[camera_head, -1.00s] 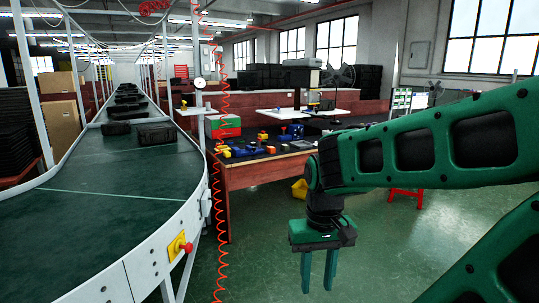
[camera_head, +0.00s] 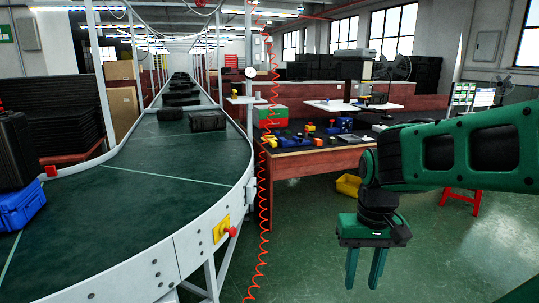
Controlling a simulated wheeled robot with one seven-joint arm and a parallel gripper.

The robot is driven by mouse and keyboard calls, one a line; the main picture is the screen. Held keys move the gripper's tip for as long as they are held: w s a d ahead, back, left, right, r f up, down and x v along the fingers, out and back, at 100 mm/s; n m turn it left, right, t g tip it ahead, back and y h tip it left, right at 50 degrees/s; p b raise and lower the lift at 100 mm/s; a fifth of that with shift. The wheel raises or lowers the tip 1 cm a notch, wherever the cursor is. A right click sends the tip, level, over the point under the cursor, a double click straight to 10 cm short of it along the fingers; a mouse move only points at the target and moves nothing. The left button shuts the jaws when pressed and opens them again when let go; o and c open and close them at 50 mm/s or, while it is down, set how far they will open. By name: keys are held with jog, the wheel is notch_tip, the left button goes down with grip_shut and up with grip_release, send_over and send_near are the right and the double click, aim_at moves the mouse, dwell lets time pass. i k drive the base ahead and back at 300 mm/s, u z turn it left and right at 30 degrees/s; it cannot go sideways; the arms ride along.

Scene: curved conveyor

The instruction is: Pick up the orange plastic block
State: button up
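Several small orange, red, yellow and blue pieces lie on the dark-topped workbench (camera_head: 318,162) beyond the conveyor. One orange-looking piece (camera_head: 310,128) is near the middle of the bench, but it is too small to tell whether it is the orange plastic block. My gripper (camera_head: 364,270) hangs at the lower right with its two green fingers pointing down and apart, with nothing between them. It is over the open floor, in front of the bench and well short of the pieces.
The curved green conveyor (camera_head: 150,215) fills the left side, with dark cases (camera_head: 207,121) and a blue case (camera_head: 17,206) on it. A coiled red hose (camera_head: 263,200) hangs before the bench's left end. A yellow bin (camera_head: 348,185) is on the floor. Green floor is free around my gripper.

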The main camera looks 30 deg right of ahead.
aim_at(318, 141)
jog(key=z, duration=0.35)
jog(key=i, duration=0.75)
jog(key=z, duration=1.15)
jog(key=i, duration=1.3)
jog(key=z, duration=0.5)
jog(key=i, duration=1.5)
jog(key=u, duration=0.55)
jog(key=i, duration=1.5)
jog(key=u, duration=0.6)
